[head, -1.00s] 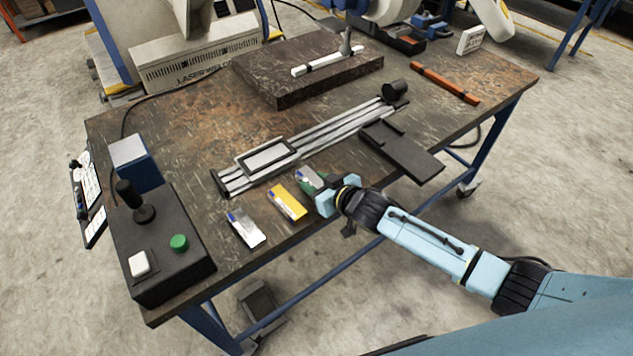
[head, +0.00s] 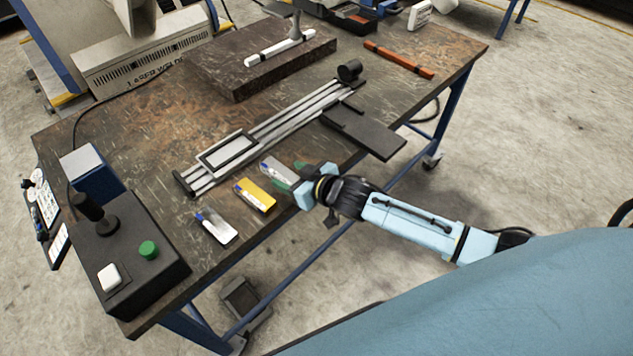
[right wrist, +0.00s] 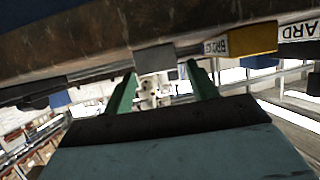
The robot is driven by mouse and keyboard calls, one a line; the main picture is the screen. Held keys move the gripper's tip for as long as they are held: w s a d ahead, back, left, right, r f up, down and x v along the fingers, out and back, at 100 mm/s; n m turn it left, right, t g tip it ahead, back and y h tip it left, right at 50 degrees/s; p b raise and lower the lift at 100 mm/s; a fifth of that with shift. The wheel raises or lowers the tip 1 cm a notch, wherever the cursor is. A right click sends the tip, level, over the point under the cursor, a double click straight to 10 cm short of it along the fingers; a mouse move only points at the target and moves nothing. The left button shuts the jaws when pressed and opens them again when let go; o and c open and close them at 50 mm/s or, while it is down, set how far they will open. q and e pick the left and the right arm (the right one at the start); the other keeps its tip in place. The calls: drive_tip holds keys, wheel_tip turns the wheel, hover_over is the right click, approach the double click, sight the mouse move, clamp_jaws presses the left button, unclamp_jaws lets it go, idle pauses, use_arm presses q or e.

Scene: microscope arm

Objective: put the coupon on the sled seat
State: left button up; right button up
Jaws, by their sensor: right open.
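Three flat coupons lie near the table's front edge: a silver-white one (head: 216,227), a yellow one (head: 256,195) and a grey one (head: 277,171), each with a blue mark. The sled seat (head: 228,153) is a dark-rimmed frame at the left part of the silver rail. My right gripper (head: 288,178) is open, its green fingertips at the grey coupon. In the right wrist view, the grey coupon's edge (right wrist: 155,57) shows between and just beyond the fingertips (right wrist: 160,75). Whether they touch it cannot be told. My left gripper is out of view.
A black control box (head: 130,255) with a joystick and green button stands at the left front, with a blue box (head: 92,172) behind it. A dark stone slab (head: 255,70) is at the back. A dark flat plate (head: 365,133) juts over the front edge right of my gripper.

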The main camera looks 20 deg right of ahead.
drive_tip(key=p+v, duration=0.1)
drive_tip(key=v, duration=0.8)
drive_tip(key=shift+s+d, duration=0.25)
drive_tip(key=shift+s, duration=0.1)
drive_tip(key=s+d+f+m+g+h, duration=0.1)
drive_tip(key=s+d+f, duration=0.2)
drive_tip(key=f, duration=0.5)
drive_tip(key=s+d+f+g+h, duration=0.2)
drive_tip(key=s+f, duration=0.1)
drive_tip(key=f, duration=0.4)
drive_tip(key=s+d+f+m+g+h, duration=0.1)
drive_tip(key=s+d+f, duration=0.2)
drive_tip(key=f, duration=0.5)
drive_tip(key=s+f+g+h, duration=0.1)
drive_tip(key=s+f+g, duration=0.2)
drive_tip(key=s+f, duration=0.6)
drive_tip(key=s, duration=0.3)
drive_tip(key=shift+s+g, duration=0.25)
drive_tip(key=shift+g, duration=0.05)
drive_tip(key=shift+o, duration=0.4)
drive_tip(key=s+a+f+g, duration=0.1)
drive_tip(key=s+f+g, duration=0.1)
drive_tip(key=s, duration=0.7)
drive_tip(key=s+a+f+g, duration=0.2)
drive_tip(key=s+f, duration=0.2)
drive_tip(key=s, duration=0.5)
drive_tip(key=shift+a+f, duration=0.3)
drive_tip(key=shift+a, duration=0.05)
